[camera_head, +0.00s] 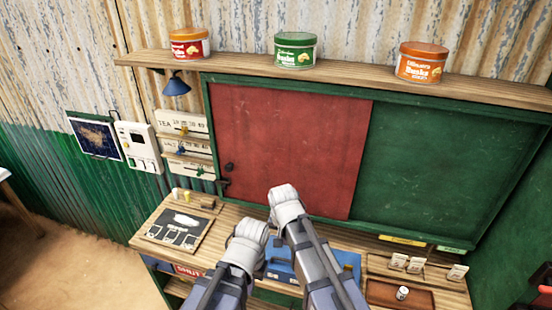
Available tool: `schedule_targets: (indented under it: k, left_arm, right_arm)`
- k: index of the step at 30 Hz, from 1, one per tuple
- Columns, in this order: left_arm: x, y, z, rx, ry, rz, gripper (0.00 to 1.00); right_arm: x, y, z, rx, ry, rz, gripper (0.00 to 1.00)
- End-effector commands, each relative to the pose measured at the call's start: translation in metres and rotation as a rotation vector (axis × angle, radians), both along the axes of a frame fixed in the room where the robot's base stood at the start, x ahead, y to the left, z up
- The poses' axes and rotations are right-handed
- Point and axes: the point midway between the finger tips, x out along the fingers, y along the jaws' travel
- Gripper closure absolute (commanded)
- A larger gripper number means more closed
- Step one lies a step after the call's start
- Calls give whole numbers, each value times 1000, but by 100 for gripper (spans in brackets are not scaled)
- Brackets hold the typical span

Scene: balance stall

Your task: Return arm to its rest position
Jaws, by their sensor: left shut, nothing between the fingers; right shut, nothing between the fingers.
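My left gripper (251,229) is shut and empty, low in the middle of the head view, over the wooden counter (222,214). My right gripper (283,194) is also shut and empty, a little higher and to the right, in front of the lower part of the red panel (290,140). The two grippers are close together, and both forearms come up from the bottom edge. I cannot tell whether either gripper touches anything behind it.
A blue object (281,262) lies on the counter, partly hidden behind my arms. A dark board (181,227) lies at left. A brown tray (400,296) and small cards (415,265) are at right. Tins, including a green one (295,50), stand on the shelf above.

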Motion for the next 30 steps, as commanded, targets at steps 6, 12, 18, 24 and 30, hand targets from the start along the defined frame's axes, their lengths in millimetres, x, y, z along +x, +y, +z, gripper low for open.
schedule_targets:
  k: [6, 12, 18, 24, 30]
  left_arm:
    - [0, 0, -38, 1, 0, -2, 100]
    - [0, 0, -98, 1, -1, -7, 100]
    - [0, 0, -135, 2, -2, -10, 100]
    - [0, 0, -145, 2, -2, -12, 100]
    - [0, 0, -144, 2, -2, -11, 100]
  right_arm:
    - [-32, -2, -39, -28, 42, 103, 100]
    - [-95, -8, -101, -81, 142, 350, 100]
    - [-140, -14, -139, -111, 222, 545, 100]
    - [-157, -16, -148, -120, 256, 626, 100]
    - [-157, -16, -147, -121, 259, 633, 100]
